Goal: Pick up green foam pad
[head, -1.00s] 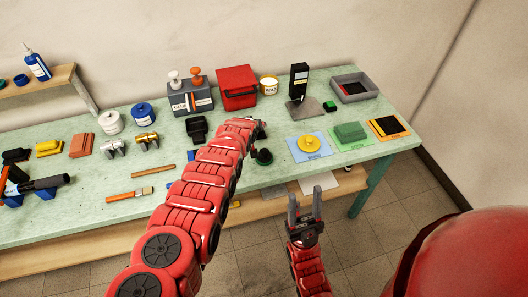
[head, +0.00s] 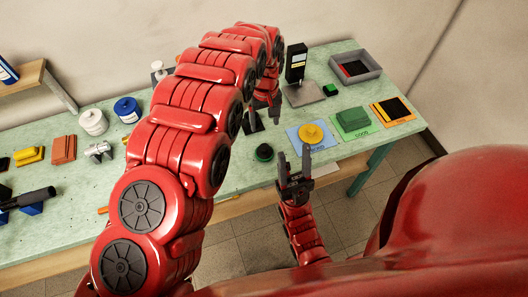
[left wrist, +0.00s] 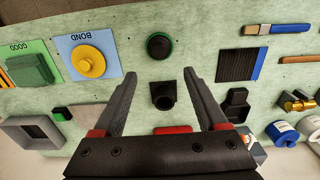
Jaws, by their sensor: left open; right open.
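A large green block (head: 352,120) lies on a green card marked GOOD (head: 369,129) at the right of the table; it also shows at the upper left of the left wrist view (left wrist: 30,69). A small green pad (head: 331,89) lies farther back, near the grey tray; it shows in the left wrist view too (left wrist: 62,113). I cannot tell which is the foam pad. My left gripper (head: 263,113) is open and empty above the table, left of both. My right gripper (head: 294,152) is open and empty by the table's front edge.
A yellow round piece (head: 311,133) lies on a blue card beside the green card. An orange card (head: 393,111) with a black pad is right of it. A black device (head: 296,62) and grey tray (head: 356,65) stand behind. A black cup (left wrist: 162,95) shows between my left fingers.

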